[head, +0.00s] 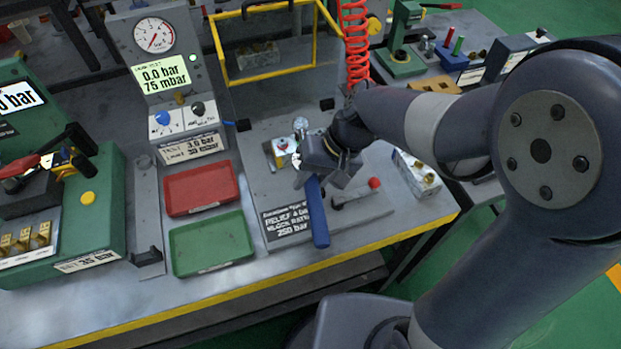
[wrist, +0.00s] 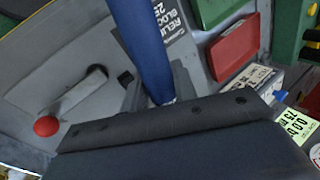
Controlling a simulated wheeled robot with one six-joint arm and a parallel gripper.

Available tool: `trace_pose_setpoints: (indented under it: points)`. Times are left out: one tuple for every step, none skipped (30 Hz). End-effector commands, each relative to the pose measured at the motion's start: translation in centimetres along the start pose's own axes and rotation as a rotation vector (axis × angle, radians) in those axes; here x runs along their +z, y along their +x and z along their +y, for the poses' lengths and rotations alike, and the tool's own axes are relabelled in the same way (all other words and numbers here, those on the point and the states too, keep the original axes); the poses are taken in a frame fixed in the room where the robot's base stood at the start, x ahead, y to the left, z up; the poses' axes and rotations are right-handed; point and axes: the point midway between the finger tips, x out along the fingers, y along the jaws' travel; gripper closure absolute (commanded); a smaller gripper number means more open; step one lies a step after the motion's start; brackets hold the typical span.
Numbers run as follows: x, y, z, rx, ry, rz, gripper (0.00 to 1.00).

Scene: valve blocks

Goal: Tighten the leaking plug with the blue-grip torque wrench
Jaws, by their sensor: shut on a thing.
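My gripper (head: 322,174) is shut on the blue-grip torque wrench (head: 317,212) above the grey test station. The blue grip points toward the front edge of the bench. In the wrist view, the wrench (wrist: 143,45) runs up from between my gripper's fingers (wrist: 158,88). The wrench's working end is hidden by my gripper. A small pale block (head: 285,151) with a red-and-yellow mark is just left of my gripper. The leaking plug cannot be made out, and I cannot tell whether the wrench touches it.
A clamp lever with a red knob (head: 374,183) is right of the wrench. A red tray (head: 200,190) and green tray (head: 211,244) lie to the left. The gauge panel (head: 158,80) reads 0.0 bar and 75 mbar. A yellow-framed guard (head: 220,55) stands open behind.

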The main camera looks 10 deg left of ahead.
Motion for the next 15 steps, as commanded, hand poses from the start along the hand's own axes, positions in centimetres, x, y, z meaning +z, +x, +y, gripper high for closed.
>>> trace_pose_setpoints:
  points:
    - [-0.1,-0.3,-0.2,-0.001,-0.001,0.002,1.00]
    - [-0.1,-0.4,-0.2,-0.001,-0.001,0.002,1.00]
    - [-0.1,-0.4,-0.2,-0.001,-0.001,0.002,1.00]
    - [-0.1,-0.5,-0.2,-0.001,-0.001,0.002,1.00]
    - [-0.1,-0.5,-0.3,-0.001,-0.001,0.002,1.00]
    - [-0.1,-0.6,-0.3,-0.001,-0.001,0.002,1.00]
    - [-0.1,-0.7,-0.4,-0.001,-0.001,0.002,1.00]
    - [-0.1,-0.9,-0.5,-0.001,-0.001,0.003,1.00]
    - [-0.1,-1.2,-0.6,-0.001,-0.001,0.003,1.00]
    - [-0.1,-1.5,-0.8,-0.001,-0.001,0.003,1.00]
    - [-0.1,-1.8,-0.9,-0.001,-0.001,0.003,1.00]
    - [-0.1,-2.2,-1.1,-0.001,-0.001,0.004,1.00]
    - [-0.1,-2.5,-1.3,-0.001,-0.001,0.004,1.00]
    - [-0.1,-2.9,-1.5,-0.001,-0.001,0.004,1.00]
    - [-0.1,-3.3,-1.7,-0.001,-0.001,0.004,1.00]
